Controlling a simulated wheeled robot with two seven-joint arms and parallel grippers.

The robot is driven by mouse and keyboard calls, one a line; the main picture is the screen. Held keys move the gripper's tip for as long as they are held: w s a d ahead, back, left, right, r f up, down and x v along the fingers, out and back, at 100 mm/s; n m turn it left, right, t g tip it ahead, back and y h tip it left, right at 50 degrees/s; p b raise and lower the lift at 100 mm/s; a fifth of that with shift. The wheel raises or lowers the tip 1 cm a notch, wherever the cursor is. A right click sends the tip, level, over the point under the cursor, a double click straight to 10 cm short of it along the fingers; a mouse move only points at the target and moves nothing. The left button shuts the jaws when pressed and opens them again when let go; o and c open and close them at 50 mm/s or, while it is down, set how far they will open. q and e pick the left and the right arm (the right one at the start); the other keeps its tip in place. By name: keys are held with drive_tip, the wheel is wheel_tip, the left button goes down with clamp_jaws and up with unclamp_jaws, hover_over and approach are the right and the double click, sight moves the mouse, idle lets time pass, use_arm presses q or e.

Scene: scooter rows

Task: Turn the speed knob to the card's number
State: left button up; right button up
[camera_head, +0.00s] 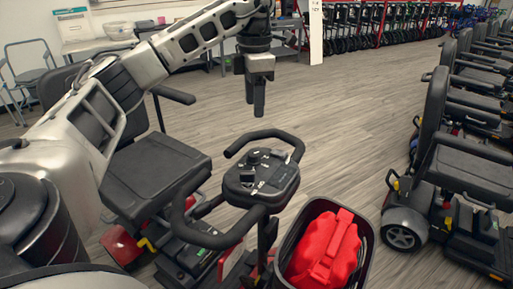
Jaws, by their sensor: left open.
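The scooter's control console (261,177) is dark, with a loop handlebar around it. A small black speed knob (254,157) stands up on its far part. Pale markings lie around it, too small to read, so its setting cannot be told. My left gripper (256,108) hangs in the air above and beyond the console, fingers pointing down. It is open, empty and apart from the knob. No card with a clearly readable number shows. My right gripper is not in view.
The scooter's black seat (155,176) is left of the console. A basket (367,244) holding a red bag (325,248) is at the front. Parked scooters (464,150) line the right side. Open floor (345,120) lies beyond the console. A white post (316,38) stands at the back.

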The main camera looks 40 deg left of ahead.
sight(255, 153)
use_arm(q)
wheel_tip(255, 153, down, 14)
drive_tip(key=shift+r+p, duration=0.15)
drive_tip(key=shift+p, duration=0.2)
drive_tip(key=c, duration=1)
